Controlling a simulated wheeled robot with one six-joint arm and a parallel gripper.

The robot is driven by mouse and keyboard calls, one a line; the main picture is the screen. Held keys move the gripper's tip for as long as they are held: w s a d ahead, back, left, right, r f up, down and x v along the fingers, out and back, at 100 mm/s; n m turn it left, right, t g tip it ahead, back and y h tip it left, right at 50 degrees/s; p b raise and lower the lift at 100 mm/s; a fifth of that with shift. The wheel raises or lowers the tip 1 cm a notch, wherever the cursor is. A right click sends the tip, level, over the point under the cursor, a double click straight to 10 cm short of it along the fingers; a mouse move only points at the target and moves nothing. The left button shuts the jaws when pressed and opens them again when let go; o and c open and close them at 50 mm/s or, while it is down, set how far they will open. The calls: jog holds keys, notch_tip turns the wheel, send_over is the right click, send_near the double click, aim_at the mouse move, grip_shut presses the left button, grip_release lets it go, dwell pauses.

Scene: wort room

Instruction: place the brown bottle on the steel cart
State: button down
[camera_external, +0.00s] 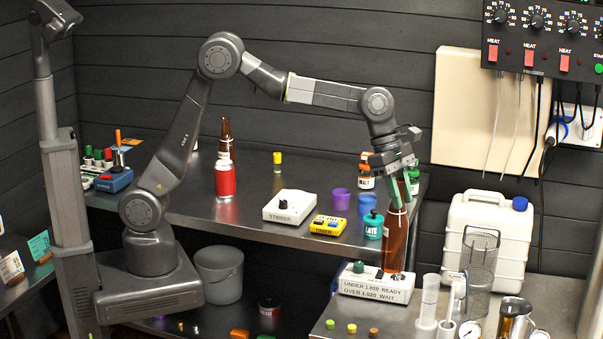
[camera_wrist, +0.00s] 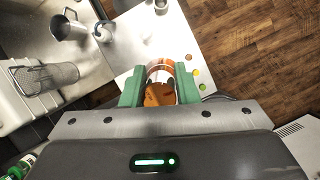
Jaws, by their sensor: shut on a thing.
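My gripper (camera_external: 397,196) is shut on a brown bottle (camera_external: 395,242), holding it upright by its upper part. In the wrist view the bottle (camera_wrist: 160,92) sits between the green fingers of my gripper (camera_wrist: 160,84). The bottle's base is at a white block with printed lettering (camera_external: 375,289); I cannot tell whether it touches the block or is in front of or behind part of it. The steel cart (camera_external: 385,316) appears to be the lower metal surface at the front right. Its top also shows in the wrist view (camera_wrist: 140,55).
Measuring cylinders (camera_external: 428,300), a wire basket (camera_external: 480,265) and a white jerrycan (camera_external: 488,235) crowd the cart's right side. Small coloured caps (camera_external: 351,328) lie at its front.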

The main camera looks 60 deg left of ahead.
aim_at(397, 251)
notch_tip(397, 251, down, 15)
jog(key=shift+r+p, duration=0.15)
jog(key=shift+p, duration=0.45)
jog(key=c, duration=1.6)
grip_release()
jog(key=o, duration=0.5)
jog(key=b+v, duration=0.1)
jog(key=v, duration=1.1)
jog(key=shift+a, duration=0.1)
